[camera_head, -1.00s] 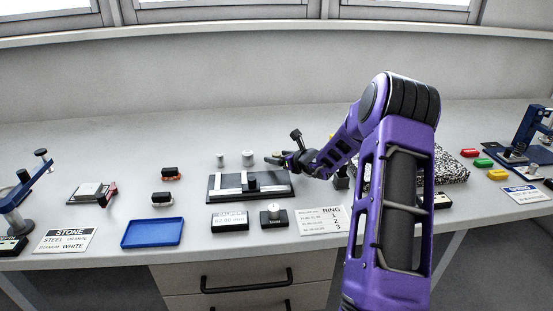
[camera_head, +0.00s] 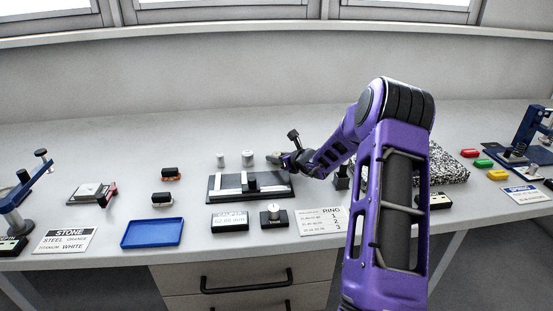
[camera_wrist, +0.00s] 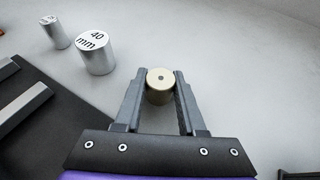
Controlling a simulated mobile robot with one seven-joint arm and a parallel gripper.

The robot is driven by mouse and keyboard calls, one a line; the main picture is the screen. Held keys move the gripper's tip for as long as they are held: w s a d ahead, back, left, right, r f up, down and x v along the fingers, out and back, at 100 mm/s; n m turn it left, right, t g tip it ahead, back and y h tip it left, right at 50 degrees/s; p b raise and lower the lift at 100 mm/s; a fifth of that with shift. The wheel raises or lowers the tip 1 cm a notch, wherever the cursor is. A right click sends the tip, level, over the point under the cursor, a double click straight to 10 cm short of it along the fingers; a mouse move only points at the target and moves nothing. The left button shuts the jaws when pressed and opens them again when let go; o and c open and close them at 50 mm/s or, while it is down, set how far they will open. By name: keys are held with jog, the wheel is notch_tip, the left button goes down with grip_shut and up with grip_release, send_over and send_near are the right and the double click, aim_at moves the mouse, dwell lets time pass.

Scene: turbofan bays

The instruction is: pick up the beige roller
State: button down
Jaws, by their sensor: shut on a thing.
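The beige roller (camera_wrist: 160,86) is a short cylinder with a small dark dot in the middle of its top. In the wrist view it stands upright between the two fingertips of my gripper (camera_wrist: 160,80), which is shut on it. In the head view my gripper (camera_head: 280,158) is at the back right of the black measuring plate, and a small part of the roller (camera_head: 274,154) shows at its tips. I cannot tell whether the roller still touches the table.
A metal cylinder marked 40 mm (camera_wrist: 97,56) and a smaller metal cylinder (camera_wrist: 55,32) stand to the left. The black plate with metal rails (camera_head: 225,196) lies in front. A blue tray (camera_head: 152,233) is at the front left. The bench behind is clear.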

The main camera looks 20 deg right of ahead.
aim_at(277, 154)
jog(key=shift+r, duration=0.1)
notch_tip(277, 154, up, 10)
jog(key=shift+f+p, duration=0.15)
jog(key=shift+p, duration=0.9)
jog(key=shift+s, duration=0.1)
